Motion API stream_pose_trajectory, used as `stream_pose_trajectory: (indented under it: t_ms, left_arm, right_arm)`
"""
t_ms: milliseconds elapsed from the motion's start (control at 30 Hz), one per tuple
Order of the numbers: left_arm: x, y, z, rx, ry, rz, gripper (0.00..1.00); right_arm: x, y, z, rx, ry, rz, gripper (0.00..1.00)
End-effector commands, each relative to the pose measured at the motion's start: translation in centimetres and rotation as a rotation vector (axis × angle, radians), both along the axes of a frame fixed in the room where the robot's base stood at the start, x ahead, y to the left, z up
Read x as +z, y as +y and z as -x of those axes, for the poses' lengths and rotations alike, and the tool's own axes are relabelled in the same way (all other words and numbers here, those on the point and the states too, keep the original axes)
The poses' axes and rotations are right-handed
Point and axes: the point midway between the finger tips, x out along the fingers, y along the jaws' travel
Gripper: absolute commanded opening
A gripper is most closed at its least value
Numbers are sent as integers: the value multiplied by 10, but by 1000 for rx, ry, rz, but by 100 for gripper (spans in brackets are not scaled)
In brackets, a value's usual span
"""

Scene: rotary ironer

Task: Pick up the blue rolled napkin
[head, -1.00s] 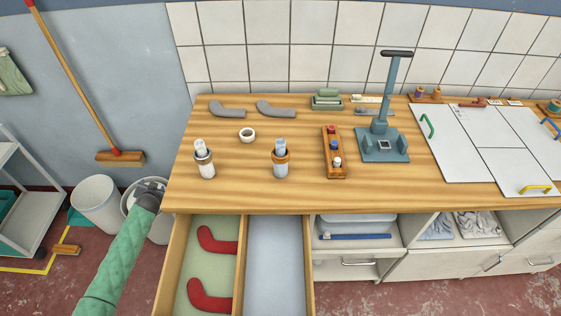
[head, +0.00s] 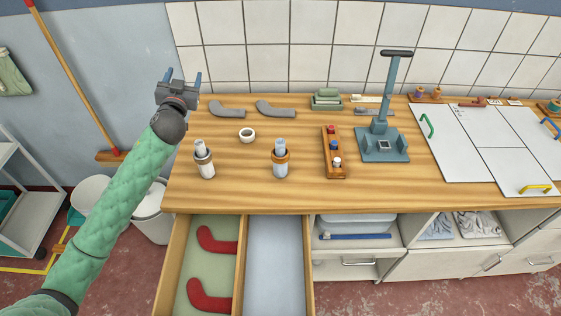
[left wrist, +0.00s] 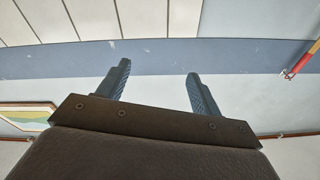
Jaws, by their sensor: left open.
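I cannot tell for certain which is the blue rolled napkin. My left gripper (head: 179,76) is raised at the counter's back left corner, up and left of both rolls, open and empty. In the left wrist view its two blue fingers (left wrist: 157,82) stand apart with only wall behind them. My right gripper is not in view.
A white ring (head: 247,135) and two grey bent pieces (head: 227,109) lie behind the rolls. A wooden rack (head: 334,155) and a blue-grey press (head: 382,145) stand to the right. Below, an open drawer (head: 241,270) holds two red bent pieces (head: 210,295); its right compartment is empty.

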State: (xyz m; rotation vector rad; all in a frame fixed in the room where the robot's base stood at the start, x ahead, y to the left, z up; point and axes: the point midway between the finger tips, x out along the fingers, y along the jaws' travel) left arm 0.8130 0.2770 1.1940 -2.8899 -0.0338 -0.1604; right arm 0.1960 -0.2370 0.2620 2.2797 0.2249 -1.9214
Motion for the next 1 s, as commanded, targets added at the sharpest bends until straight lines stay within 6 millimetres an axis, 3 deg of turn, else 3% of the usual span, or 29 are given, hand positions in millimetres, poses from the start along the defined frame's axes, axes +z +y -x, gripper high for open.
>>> stream_pose_trajectory:
  t_ms: [33,100,300,433,600,767,1000]
  left_arm:
    - [-11,-33,18,-47,26,36,65]
    - [-33,-72,42,-100,80,76,65]
    - [-113,-158,118,-211,291,132,65]
    - [-153,-197,164,-265,413,146,65]
    - [-180,-227,205,-312,509,154,65]
    - [-190,-237,213,-326,540,156,65]
    - [-204,-249,182,-326,541,155,65]
  right_arm:
    - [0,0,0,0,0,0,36]
    - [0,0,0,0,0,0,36]
    - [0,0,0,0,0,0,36]
    - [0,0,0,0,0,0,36]
    - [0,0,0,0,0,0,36]
    - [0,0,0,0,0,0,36]
    - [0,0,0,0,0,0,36]
